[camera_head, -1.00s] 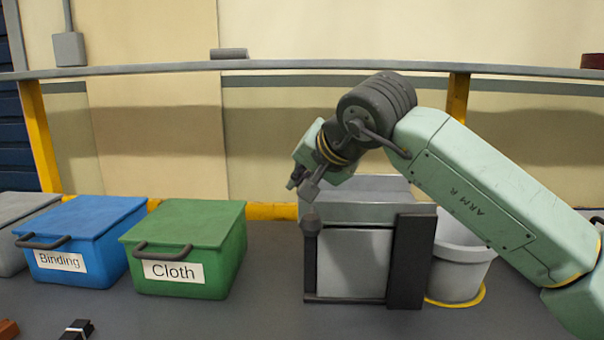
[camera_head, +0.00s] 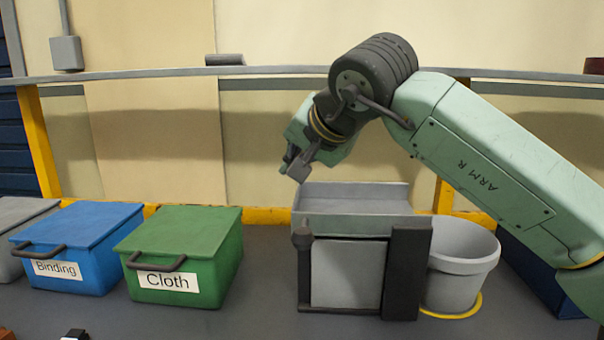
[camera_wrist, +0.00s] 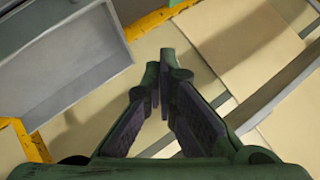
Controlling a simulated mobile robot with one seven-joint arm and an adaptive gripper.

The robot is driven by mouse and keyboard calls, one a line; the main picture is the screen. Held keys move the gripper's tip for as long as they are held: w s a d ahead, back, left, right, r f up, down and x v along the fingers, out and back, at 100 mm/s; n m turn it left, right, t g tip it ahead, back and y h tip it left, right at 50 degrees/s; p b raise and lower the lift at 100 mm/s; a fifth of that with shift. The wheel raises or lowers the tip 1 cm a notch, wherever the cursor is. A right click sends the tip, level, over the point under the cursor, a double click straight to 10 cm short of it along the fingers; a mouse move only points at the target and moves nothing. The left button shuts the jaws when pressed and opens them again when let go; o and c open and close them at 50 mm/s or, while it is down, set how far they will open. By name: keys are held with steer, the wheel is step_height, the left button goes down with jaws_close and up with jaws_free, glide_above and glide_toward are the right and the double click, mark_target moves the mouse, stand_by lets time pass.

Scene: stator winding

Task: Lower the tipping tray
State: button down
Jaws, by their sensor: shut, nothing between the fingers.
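The tipping tray (camera_head: 352,228) is a grey, open-topped tray on a stand with a dark post at its left and a dark upright panel at its right. It looks about level in the head view. My gripper (camera_head: 297,170) is above the tray's left back corner, apart from it and empty. In the wrist view my gripper's fingers (camera_wrist: 160,85) are shut with nothing between the tips. The tray's grey wall and inside (camera_wrist: 72,72) show at the left of that view, beside the fingers.
A grey bucket (camera_head: 462,260) stands just right of the tray. A green Cloth box (camera_head: 190,240) and a blue Binding box (camera_head: 85,235) stand to the left, lids closed. A rail (camera_head: 270,71) runs behind. The bench between the green box and the tray is clear.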

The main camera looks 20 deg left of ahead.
steer(key=s+d+r, duration=0.1)
steer(key=s+r, duration=0.4)
steer(key=shift+s+d+r+b, duration=0.15)
steer(key=shift+s+b, duration=0.2)
